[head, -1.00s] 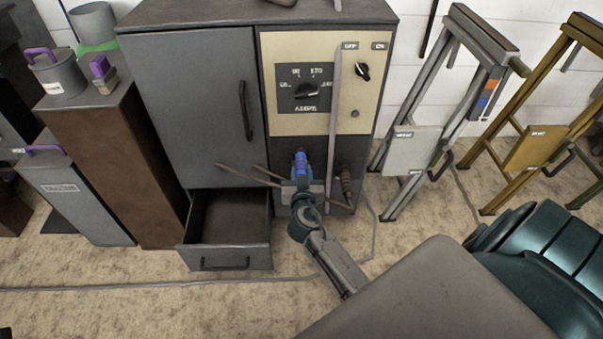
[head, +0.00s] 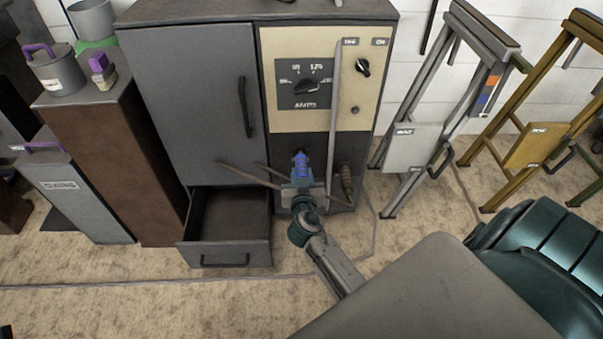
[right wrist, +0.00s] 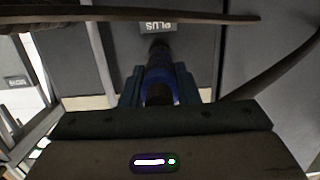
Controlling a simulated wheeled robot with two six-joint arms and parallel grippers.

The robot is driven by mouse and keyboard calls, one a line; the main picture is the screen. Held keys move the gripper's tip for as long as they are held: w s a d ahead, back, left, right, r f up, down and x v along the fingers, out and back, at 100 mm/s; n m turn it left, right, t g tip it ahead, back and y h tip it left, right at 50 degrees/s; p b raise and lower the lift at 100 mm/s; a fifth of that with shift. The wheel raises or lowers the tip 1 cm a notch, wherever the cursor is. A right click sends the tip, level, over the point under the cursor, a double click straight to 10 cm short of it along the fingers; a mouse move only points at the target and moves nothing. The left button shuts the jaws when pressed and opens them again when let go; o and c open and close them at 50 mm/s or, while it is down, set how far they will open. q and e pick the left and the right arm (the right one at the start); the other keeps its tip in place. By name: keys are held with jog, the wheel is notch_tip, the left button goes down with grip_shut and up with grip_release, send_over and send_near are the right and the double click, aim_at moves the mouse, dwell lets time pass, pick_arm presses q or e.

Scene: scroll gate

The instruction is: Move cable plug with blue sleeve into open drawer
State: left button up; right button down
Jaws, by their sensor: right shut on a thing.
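The cable plug with the blue sleeve (head: 300,164) stands at the lower front of the grey cabinet, under the beige dial panel. My right gripper (head: 301,182) is shut on it. In the right wrist view the blue sleeve (right wrist: 159,82) sits between the fingers, and its far end meets the cabinet face just under a label reading "PLUS". I cannot tell whether the tip is seated there or only close to it. The open drawer (head: 226,250) sticks out at the cabinet's bottom left, left of my gripper, and its visible inside looks empty. My left gripper is not in view.
A second plug with a brown sleeve (head: 346,184) is on the cabinet front just right of my gripper. Thin brown rods (head: 250,175) cross above the drawer's right side. A cable (head: 130,284) runs along the floor. Metal trestles (head: 430,110) stand at right.

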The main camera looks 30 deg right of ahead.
jog(key=shift+b+v, duration=0.3)
jog(key=shift+v, duration=1)
jog(key=shift+f, duration=0.15)
